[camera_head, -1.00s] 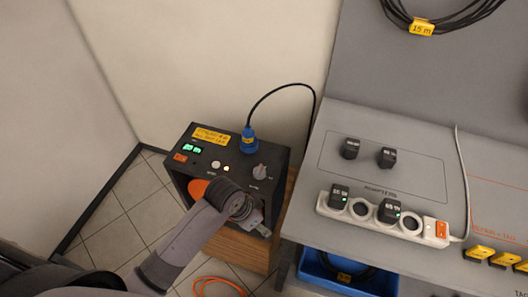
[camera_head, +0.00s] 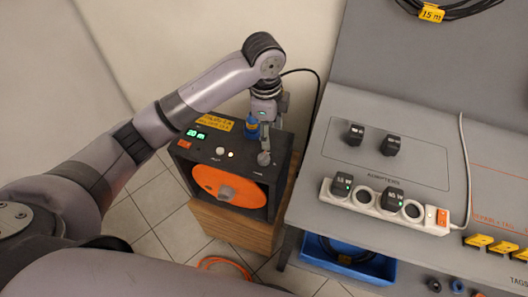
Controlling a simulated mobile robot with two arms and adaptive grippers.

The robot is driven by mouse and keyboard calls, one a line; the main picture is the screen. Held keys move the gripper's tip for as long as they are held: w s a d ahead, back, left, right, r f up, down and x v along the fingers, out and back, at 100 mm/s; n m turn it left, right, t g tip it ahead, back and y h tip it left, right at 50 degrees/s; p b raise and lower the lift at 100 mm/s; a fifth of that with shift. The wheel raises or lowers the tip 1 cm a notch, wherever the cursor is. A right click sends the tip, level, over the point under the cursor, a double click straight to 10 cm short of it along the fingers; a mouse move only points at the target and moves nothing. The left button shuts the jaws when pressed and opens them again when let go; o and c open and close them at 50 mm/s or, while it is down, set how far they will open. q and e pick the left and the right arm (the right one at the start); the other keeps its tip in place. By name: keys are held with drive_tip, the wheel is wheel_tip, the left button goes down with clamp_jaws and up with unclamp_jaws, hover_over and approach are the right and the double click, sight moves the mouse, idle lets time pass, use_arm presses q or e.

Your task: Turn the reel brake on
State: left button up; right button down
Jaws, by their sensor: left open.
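The reel box (camera_head: 203,166) is a dark case with an orange reel (camera_head: 210,181) in its open front. A grey rotary knob (camera_head: 264,158) sits at the right of its top panel; its pointer direction is hard to read. My left gripper (camera_head: 266,147) points down over the knob, fingers open, with the tips at or just above it. I cannot tell if they touch. The gripper partly hides the knob and its markings. A blue plug (camera_head: 252,126) stands on the panel, just left of the gripper. My right gripper is not in view.
The panel also has a red switch (camera_head: 184,145), a green display (camera_head: 195,135) and two small round buttons or lamps (camera_head: 220,151). A grey bench (camera_head: 300,190) with a power strip (camera_head: 378,206) stands close on the right. A black cable (camera_head: 313,80) runs behind the gripper.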

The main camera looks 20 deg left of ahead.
sight(264, 155)
use_arm(q)
drive_tip(key=shift+m+y, duration=0.4)
drive_tip(key=f+p, duration=0.1)
drive_tip(key=f, duration=0.3)
drive_tip(key=w+a+f, duration=0.1)
drive_tip(key=f, duration=0.4)
drive_tip(key=a+f+p, duration=0.1)
drive_tip(key=f, duration=0.4)
drive_tip(key=shift+w+p, duration=0.15)
drive_tip(key=shift+p, duration=0.2)
drive_tip(key=shift+c, duration=0.6)
drive_tip(key=c, duration=1)
